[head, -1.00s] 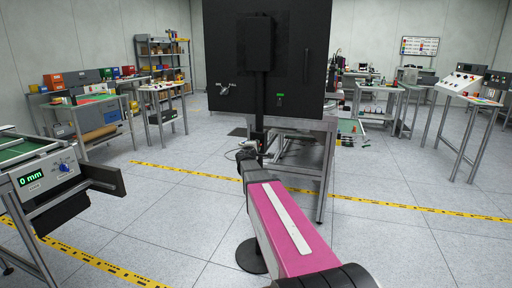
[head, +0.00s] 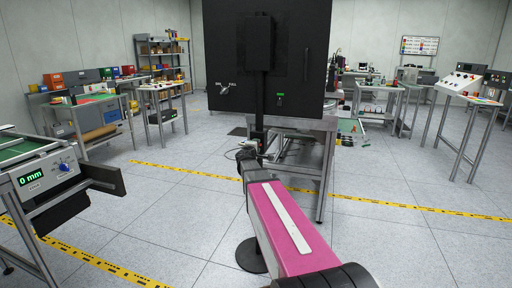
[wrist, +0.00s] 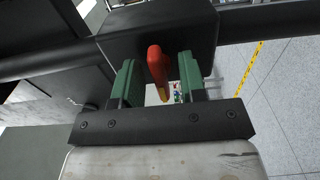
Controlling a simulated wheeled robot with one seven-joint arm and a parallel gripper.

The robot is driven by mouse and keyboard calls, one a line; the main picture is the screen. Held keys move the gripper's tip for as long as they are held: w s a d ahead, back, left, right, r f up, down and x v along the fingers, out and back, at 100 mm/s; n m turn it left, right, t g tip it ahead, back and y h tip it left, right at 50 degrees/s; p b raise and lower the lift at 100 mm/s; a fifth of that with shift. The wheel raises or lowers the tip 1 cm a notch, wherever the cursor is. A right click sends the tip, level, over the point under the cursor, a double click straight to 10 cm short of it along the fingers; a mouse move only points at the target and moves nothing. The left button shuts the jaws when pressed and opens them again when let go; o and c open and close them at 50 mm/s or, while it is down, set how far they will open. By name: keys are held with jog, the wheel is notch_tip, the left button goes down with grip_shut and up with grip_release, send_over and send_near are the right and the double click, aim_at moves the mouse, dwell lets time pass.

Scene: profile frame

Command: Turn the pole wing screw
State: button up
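The wing screw (wrist: 154,62) is red with an orange lower end. It stands out from a black clamp block (wrist: 200,30) on a dark bar in the wrist view. My gripper (wrist: 157,76) has two green fingers, one on each side of the screw. Gaps show between the screw and both fingers, so it is open and holds nothing. The screw and the fingertips cannot be made out there.
A large black panel (head: 312,50) stands behind the pole, with a metal table (head: 328,125) beneath. A conveyor (head: 30,150) with a "0 mm" display is at the left. Workbenches line both sides. Open floor (head: 400,240) lies at the right, crossed by yellow tape.

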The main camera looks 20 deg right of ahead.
jog(key=v, duration=1.1)
jog(key=shift+w, duration=0.1)
jog(key=s+d+f+m+g+y, duration=0.1)
jog(key=s+f+m+g, duration=0.4)
jog(key=f, duration=0.3)
jog(key=s+f+m+g+y, duration=0.1)
jog(key=s+f+m+g, duration=0.25)
jog(key=s+f, duration=0.45)
jog(key=s+a+f+m+g+y, duration=0.2)
jog(key=s+a+f+g+y, duration=0.4)
jog(key=s+a+f+y, duration=0.2)
jog(key=s+a+f, duration=0.1)
jog(key=s+f, duration=0.1)
jog(key=s, duration=0.1)
jog(key=shift+s+a+f+m, duration=0.3)
jog(key=shift+s+m, duration=0.05)
jog(key=shift+s, duration=0.05)
jog(key=shift+g, duration=0.25)
